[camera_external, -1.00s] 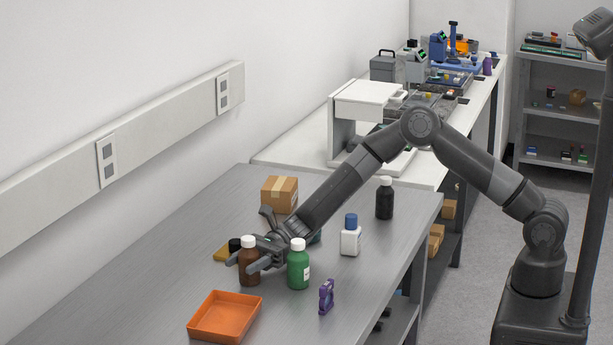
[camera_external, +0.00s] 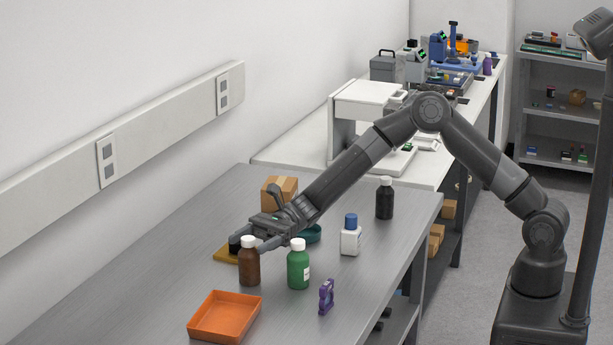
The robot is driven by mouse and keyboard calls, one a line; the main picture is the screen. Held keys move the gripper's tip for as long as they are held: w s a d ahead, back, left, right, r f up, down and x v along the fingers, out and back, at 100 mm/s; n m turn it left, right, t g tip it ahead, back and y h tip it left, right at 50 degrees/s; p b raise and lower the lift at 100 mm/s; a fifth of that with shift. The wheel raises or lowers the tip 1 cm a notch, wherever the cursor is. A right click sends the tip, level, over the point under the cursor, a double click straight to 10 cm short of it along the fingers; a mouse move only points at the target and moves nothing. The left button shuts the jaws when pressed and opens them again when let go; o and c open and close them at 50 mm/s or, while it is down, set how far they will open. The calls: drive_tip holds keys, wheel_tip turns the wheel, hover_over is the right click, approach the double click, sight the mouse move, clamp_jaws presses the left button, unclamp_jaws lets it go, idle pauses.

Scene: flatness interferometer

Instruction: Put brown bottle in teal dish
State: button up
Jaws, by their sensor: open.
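The brown bottle (camera_external: 249,267) with a white cap stands upright on the grey metal table. My gripper (camera_external: 251,238) is open, with its fingers at about the height of the bottle's cap in the picture. I cannot tell whether a finger touches the bottle. The teal dish (camera_external: 313,234) lies on the table to the right of and behind the brown bottle. My gripper and forearm hide much of the dish.
A green bottle (camera_external: 298,266) stands close to the right of the brown bottle. An orange tray (camera_external: 224,318), a purple item (camera_external: 326,297), a white bottle (camera_external: 350,238), a black bottle (camera_external: 384,199) and a cardboard box (camera_external: 283,187) are also on the table.

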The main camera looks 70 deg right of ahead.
drive_tip(key=shift+r, duration=1.45)
drive_tip(key=shift+s+r, duration=0.1)
drive_tip(key=shift+s, duration=0.05)
drive_tip(key=s+d+r+n+h, duration=0.3)
drive_tip(key=s+d, duration=0.4)
drive_tip(key=s, duration=0.3)
drive_tip(key=s+d+r+n+h, duration=0.3)
drive_tip(key=s+d+n+h, duration=0.2)
drive_tip(key=s+d+n, duration=0.2)
drive_tip(key=s+d+r+n+g+h, duration=0.1)
drive_tip(key=s+d+r+n+h, duration=0.2)
drive_tip(key=s, duration=0.9)
drive_tip(key=d+n+h, duration=0.2)
drive_tip(key=d+n, duration=0.1)
drive_tip(key=d, duration=0.1)
drive_tip(key=shift+s+n, duration=0.3)
drive_tip(key=shift+s, duration=0.05)
drive_tip(key=s+d+n+t+h, duration=0.1)
drive_tip(key=s+d, duration=0.3)
drive_tip(key=s+d+n+h, duration=0.1)
drive_tip(key=s+d+h, duration=0.1)
drive_tip(key=s+d, duration=0.2)
drive_tip(key=s+d+n+t+h, duration=0.1)
drive_tip(key=s+d+n, duration=0.1)
drive_tip(key=s+d, duration=0.2)
drive_tip(key=shift+d+f+t+h, duration=0.1)
drive_tip(key=shift+d+t+h, duration=0.2)
drive_tip(key=shift+s+d, duration=0.25)
drive_tip(key=c, duration=0.3)
